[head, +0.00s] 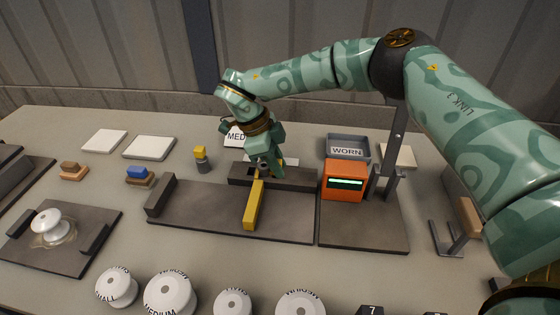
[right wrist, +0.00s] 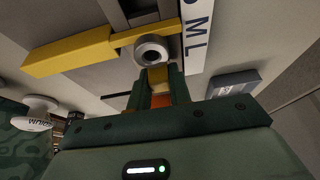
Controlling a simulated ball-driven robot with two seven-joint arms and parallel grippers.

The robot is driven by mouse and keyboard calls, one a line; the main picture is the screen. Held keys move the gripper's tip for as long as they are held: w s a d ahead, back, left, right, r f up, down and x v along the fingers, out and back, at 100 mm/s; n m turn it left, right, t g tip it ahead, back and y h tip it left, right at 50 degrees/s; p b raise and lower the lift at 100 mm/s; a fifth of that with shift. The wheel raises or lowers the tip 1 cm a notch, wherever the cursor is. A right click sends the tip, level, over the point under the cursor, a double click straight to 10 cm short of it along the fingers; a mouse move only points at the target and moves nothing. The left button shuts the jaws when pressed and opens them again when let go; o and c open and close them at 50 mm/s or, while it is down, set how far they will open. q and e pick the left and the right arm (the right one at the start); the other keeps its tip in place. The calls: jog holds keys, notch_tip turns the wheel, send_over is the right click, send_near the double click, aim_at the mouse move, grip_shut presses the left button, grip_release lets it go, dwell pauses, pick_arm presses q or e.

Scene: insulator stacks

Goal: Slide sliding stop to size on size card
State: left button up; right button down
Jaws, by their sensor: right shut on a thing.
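The sliding stop is a yellow bar (head: 253,207) lying across a dark base plate (head: 200,212). The bar (right wrist: 70,54) and a round grey knob (right wrist: 150,48) on it show in the right wrist view. My right gripper (head: 267,171) is at the bar's far end, shut on the sliding stop; its fingers (right wrist: 158,88) meet near the knob. The size card (head: 236,136), lettered "MED" with the rest hidden, stands behind my right gripper. A white scale strip (right wrist: 198,35) with M and L runs beside the bar. My left gripper is not in view.
An orange box (head: 343,181) with a green display stands right of the plate. A grey tray (head: 347,147) marked WORN is behind it. White insulators (head: 170,294) line the front edge. A dark end block (head: 160,194) stands at the plate's left end.

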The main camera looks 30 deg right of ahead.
jog(key=c, duration=1.3)
grip_release()
jog(key=shift+r, duration=0.15)
jog(key=p+v, duration=0.3)
jog(key=v, duration=1.3)
jog(key=shift+r, duration=0.1)
jog(key=shift+a, duration=0.1)
